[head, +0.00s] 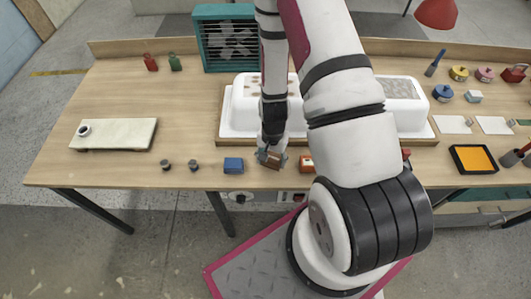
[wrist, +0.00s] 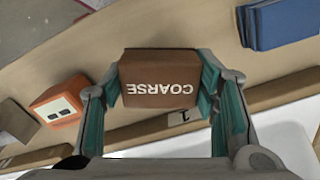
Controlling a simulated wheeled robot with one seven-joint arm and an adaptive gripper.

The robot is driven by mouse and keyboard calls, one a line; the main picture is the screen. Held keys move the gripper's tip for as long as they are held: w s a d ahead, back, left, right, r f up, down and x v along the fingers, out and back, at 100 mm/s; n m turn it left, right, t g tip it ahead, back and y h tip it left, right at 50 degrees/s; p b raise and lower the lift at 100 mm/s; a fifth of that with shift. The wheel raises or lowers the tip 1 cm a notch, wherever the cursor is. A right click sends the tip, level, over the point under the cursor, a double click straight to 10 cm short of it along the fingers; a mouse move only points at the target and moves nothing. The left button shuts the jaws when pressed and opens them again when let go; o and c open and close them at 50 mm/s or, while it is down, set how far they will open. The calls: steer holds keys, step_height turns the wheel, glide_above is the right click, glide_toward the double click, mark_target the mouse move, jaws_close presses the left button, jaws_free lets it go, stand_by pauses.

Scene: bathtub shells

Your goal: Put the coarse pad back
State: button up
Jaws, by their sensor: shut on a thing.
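The coarse pad is a brown block (wrist: 160,90) with the white word COARSE on it, upside down in the wrist view. My gripper (wrist: 158,98) is shut on it, with teal-lined fingers at its left and right sides. In the head view my gripper (head: 270,153) points down near the table's front edge, and part of the brown pad (head: 273,161) shows at its tips. I cannot tell whether the pad touches the table.
A blue block (head: 233,165) stands to the left and an orange block (head: 306,163) to the right. The left front table is mostly clear.

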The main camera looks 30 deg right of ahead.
mark_target(271, 164)
steer(key=shift+w+a+f, duration=0.1)
steer(key=shift+f, duration=0.35)
step_height(271, 164, down, 3)
steer(key=shift+w+r+b, duration=0.1)
steer(key=shift+b, duration=0.8)
steer(key=shift+r, duration=0.15)
steer(key=o, duration=1.1)
